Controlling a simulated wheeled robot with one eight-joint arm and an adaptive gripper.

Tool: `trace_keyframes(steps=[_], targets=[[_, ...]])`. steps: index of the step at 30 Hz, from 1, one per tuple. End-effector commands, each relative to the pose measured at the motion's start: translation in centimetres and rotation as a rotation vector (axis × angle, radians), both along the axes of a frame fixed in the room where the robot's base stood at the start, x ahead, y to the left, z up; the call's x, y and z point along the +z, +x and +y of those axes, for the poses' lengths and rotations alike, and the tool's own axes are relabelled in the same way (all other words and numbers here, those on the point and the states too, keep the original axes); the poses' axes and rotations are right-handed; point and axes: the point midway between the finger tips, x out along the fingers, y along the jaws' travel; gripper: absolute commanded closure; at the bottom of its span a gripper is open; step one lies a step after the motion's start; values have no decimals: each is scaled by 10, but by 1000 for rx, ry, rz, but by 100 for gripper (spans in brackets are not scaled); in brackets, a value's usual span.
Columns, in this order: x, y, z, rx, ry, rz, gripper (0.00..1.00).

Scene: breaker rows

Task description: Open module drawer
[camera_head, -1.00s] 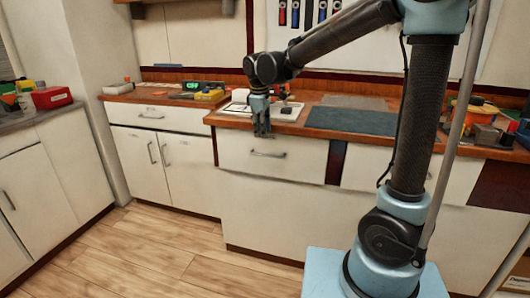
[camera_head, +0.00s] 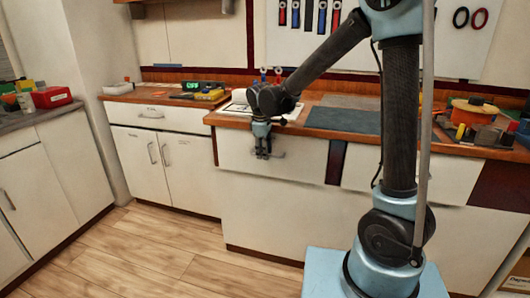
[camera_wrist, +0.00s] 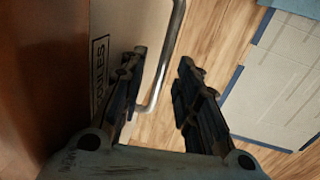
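The module drawer (camera_head: 235,158) is the white front under the wooden counter, left of centre in the head view, and it looks closed. In the wrist view its front (camera_wrist: 108,22) carries a label of which "ULES" is readable. The drawer's metal handle (camera_head: 280,155) shows just right of my gripper (camera_head: 263,154). My gripper points down in front of the drawer and is open. In the wrist view the handle (camera_wrist: 169,62) runs into the space between the two spread fingers (camera_wrist: 160,82). I cannot tell whether a finger touches it.
The wooden counter edge (camera_head: 310,130) lies above the drawer. Another white drawer (camera_head: 362,168) is to the right, partly behind my arm. A cabinet with a drawer (camera_head: 150,116) stands to the left. The wooden floor (camera_head: 130,250) in front is clear.

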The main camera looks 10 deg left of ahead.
Motion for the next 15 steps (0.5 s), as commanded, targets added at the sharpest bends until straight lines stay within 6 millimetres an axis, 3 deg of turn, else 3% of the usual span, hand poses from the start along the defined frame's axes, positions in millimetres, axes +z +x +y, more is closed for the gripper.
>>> trace_keyframes(steps=[2,6,7,15], targets=[[0,0,0,0,0,0,70],[0,0,0,0,0,0,97],[0,0,0,0,0,0,100],[0,-1,-1,0,-1,-1,100]])
